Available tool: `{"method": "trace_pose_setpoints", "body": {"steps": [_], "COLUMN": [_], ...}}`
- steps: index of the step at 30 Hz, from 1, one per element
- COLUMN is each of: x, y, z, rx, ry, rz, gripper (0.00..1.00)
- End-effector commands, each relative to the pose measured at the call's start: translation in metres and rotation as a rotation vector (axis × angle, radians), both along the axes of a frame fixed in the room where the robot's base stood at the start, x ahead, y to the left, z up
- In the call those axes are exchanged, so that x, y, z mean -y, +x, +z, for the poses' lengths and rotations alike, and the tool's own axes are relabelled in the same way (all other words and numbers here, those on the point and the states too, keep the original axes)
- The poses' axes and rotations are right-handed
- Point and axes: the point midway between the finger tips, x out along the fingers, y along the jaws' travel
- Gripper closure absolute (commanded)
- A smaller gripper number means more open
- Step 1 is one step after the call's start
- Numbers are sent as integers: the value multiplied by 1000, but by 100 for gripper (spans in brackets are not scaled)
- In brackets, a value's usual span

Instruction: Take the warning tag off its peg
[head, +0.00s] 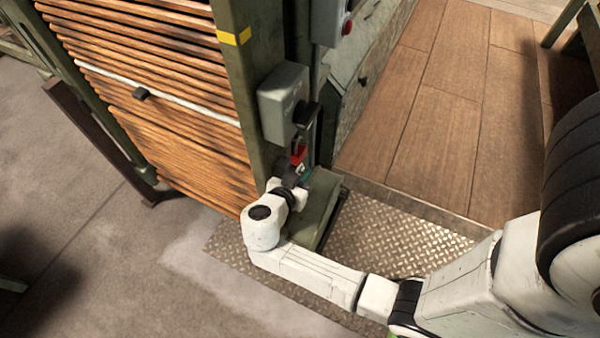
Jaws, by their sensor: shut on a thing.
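The warning tag (299,154) shows as a small red piece on the green post, just below the grey control box. My gripper (294,178) is at the post right below the red piece, its dark fingers shut on the tag's lower part as far as I can tell at this size. The peg is not distinguishable. My white wrist hides part of the area, and whether the tag still hangs on the peg cannot be told.
The grey control box (283,101) with a black handle juts from the green post (238,75) just above my gripper. A slatted wooden rack (165,85) stands left. A green ledge (318,212) sits close beside my wrist. Metal tread plate (385,235) lies below; the wood floor is clear.

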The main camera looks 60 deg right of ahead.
Motion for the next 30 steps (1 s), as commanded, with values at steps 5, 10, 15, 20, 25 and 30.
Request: {"method": "trace_pose_setpoints", "body": {"steps": [5,10,15,20,25,30], "x": [0,1,1,1,2,2], "y": [-9,-17,-24,-32,-39,-47], "z": [0,0,0,0,0,0], "rx": [0,-1,0,-1,0,1], "ry": [0,0,0,0,0,0], "rz": [0,-1,0,-1,-1,-1], "gripper": [100,100,100,100,100,100]}}
